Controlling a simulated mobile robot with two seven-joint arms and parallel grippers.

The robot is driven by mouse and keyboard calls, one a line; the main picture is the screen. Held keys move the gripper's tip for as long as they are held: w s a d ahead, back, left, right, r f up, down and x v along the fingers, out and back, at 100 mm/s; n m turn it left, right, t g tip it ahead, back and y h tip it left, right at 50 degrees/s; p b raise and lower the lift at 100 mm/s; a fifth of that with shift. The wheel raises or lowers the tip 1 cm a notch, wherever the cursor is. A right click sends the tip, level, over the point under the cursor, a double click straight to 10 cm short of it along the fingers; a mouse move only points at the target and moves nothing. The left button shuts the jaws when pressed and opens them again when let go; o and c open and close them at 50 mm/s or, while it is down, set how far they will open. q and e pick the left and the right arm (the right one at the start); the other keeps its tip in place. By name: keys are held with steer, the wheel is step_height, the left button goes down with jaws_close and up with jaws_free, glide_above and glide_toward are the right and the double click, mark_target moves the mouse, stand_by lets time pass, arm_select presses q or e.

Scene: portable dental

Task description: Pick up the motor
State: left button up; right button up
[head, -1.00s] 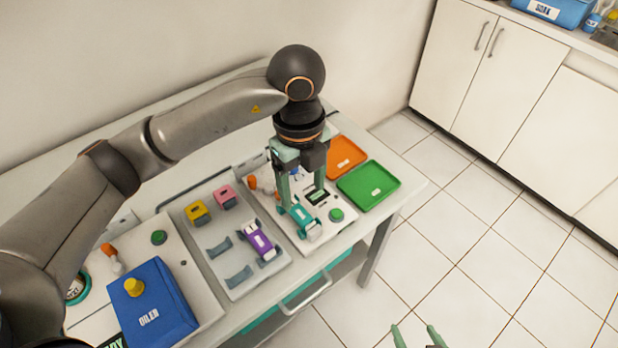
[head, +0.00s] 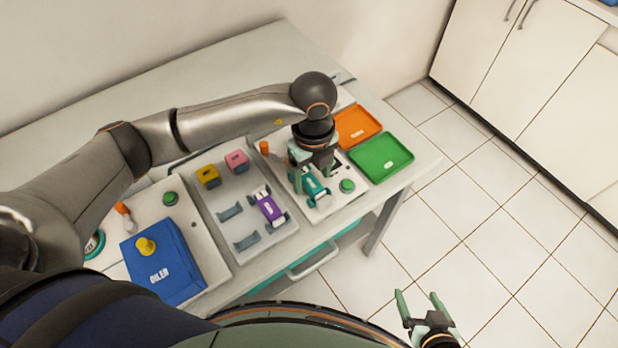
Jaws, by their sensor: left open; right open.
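No part is labelled as the motor, so I cannot tell for sure which one it is. A teal part with pale ends (head: 316,190) lies on the white station panel at the right of the table. My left gripper (head: 313,182) is open and points down over this part, one finger on each side; I cannot tell whether they touch it. A similar purple part (head: 270,207) with white ends lies in the grey tray (head: 264,241). A yellow block (head: 207,176) and a pink block (head: 237,161) are at the tray's back. My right gripper (head: 418,299) is open and empty, over the floor.
A green button (head: 347,186) is close to the right of the teal part. Orange (head: 357,127) and green (head: 381,158) trays are at the table's right end. A blue oiler box (head: 163,270) with a yellow knob is at the left. The tiled floor to the right is clear.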

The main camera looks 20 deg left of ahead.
arm_select(q)
steer(key=shift+f, duration=0.95)
jaws_close()
